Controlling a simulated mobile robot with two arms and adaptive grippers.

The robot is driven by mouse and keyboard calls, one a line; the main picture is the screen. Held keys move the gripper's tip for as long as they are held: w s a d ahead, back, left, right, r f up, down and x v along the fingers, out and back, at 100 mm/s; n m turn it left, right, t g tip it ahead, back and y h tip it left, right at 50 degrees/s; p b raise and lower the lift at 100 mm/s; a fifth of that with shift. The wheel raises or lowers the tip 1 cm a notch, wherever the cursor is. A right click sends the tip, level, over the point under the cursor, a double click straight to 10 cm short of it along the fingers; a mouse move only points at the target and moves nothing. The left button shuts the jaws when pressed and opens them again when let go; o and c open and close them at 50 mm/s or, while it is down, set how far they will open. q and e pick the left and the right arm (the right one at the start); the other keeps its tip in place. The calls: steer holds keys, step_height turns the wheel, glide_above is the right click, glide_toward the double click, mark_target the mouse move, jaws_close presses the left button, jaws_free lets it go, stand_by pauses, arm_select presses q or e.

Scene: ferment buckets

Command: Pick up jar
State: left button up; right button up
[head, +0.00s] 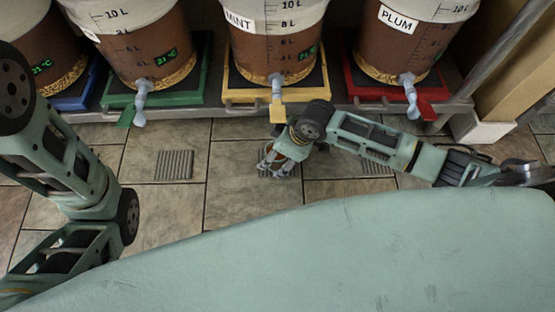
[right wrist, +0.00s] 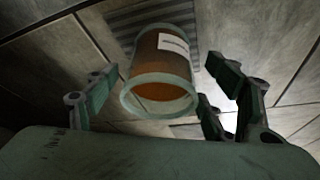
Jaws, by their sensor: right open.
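In the right wrist view a clear jar (right wrist: 163,62) with brown-orange contents and a white label stands on a ribbed floor grate (right wrist: 112,16). Its open rim faces the camera. My right gripper (head: 275,163) is low over the floor in the middle of the head view. In the right wrist view its fingers (right wrist: 168,85) are spread, one to the left of the jar and the others to the right, with gaps to it. In the head view the gripper mostly hides the jar. My left arm comes in at the left; its gripper is out of view.
Several brown buckets stand along the back, including MINT (head: 268,58) and PLUM (head: 398,55), on coloured trays. Their grey taps, such as the one at PLUM (head: 410,92), stick out over the tiled floor. Another bare floor grate (head: 174,165) lies to the left.

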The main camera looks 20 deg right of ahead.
steer(key=shift+c, duration=0.4)
steer(key=c, duration=1.5)
steer(key=shift+c, duration=0.8)
steer(key=shift+r, duration=0.15)
